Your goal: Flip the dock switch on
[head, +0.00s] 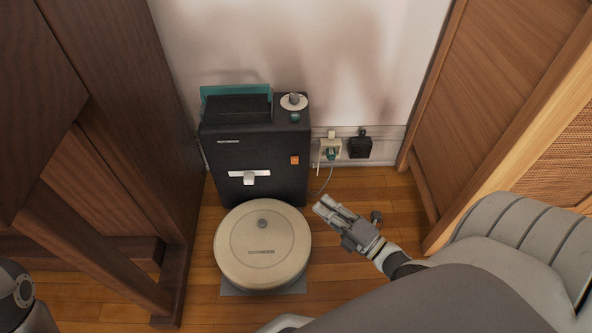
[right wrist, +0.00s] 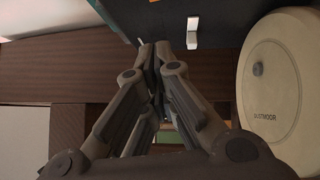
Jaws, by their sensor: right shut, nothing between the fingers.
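The dock (head: 250,155) is a dark upright box against the wall; its front also shows in the right wrist view (right wrist: 215,20). An orange switch (head: 295,160) sits on the upper right of its front; I cannot tell its setting. My right gripper (head: 322,205) is shut and empty, low in front of the dock's right side, below the switch and apart from it. Its closed fingertips also show in the right wrist view (right wrist: 162,46). My left gripper is out of view.
A round beige robot vacuum (head: 262,245) sits on the floor before the dock. A wall outlet with plugs (head: 331,149) and a cable is right of the dock. Dark wooden furniture (head: 120,150) stands left, a wooden cabinet (head: 490,100) right. Some floor between is clear.

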